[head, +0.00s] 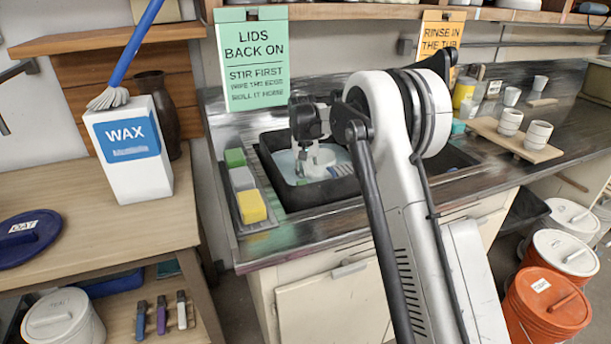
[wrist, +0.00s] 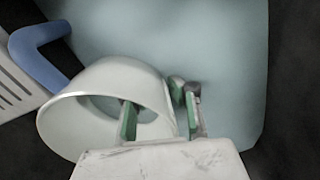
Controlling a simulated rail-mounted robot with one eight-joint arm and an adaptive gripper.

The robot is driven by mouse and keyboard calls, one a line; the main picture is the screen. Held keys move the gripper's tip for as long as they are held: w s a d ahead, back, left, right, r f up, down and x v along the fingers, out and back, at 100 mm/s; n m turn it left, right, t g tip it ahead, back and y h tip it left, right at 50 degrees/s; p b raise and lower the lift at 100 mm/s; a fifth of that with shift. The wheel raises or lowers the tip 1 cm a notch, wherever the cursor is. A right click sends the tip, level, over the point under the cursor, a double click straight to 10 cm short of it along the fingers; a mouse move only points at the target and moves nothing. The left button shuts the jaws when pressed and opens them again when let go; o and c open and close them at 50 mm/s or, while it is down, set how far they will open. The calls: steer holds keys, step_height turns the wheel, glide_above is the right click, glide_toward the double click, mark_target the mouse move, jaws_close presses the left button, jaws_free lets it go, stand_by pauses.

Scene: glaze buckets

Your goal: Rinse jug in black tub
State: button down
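The black tub (head: 290,190) is set into the counter and holds pale blue-grey water (wrist: 190,40). The whitish jug (head: 322,157) is low in the tub at my gripper (head: 304,158). In the wrist view the jug (wrist: 75,125) is tilted, with its mouth toward the lower left. One green-padded finger of my gripper (wrist: 160,118) shows inside the jug's mouth and the other is outside its wall. I cannot tell whether both fingers press on the wall. My arm hides part of the tub's right side in the head view.
A blue-handled, slatted item (wrist: 40,38) lies beside the jug. Green, grey and yellow blocks (head: 251,206) line the tub's left side. A board with stacked cups (head: 538,135) stands at right. Signs hang above, including the orange rinse sign (head: 438,35). Orange buckets (head: 540,310) stand on the floor.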

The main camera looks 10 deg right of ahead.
steer(key=shift+s+d, duration=0.2)
steer(key=shift+s, duration=0.1)
steer(key=shift+w+a+p, duration=0.15)
steer(key=shift+w+p, duration=0.15)
steer(key=shift+w, duration=1.75)
steer(key=shift+w+a, duration=0.2)
steer(key=shift+w, duration=0.65)
steer(key=shift+s, duration=0.6)
steer(key=s, duration=0.1)
steer(key=s+b, duration=0.1)
steer(key=s, duration=0.1)
steer(key=shift+s+d+f, duration=0.15)
steer(key=shift+s+d, duration=0.05)
steer(key=shift+d, duration=0.15)
steer(key=shift+s+a, duration=0.15)
steer(key=shift+s, duration=0.5)
steer(key=shift+w, duration=0.6)
steer(key=shift+w+d, duration=0.35)
steer(key=shift+w, duration=0.55)
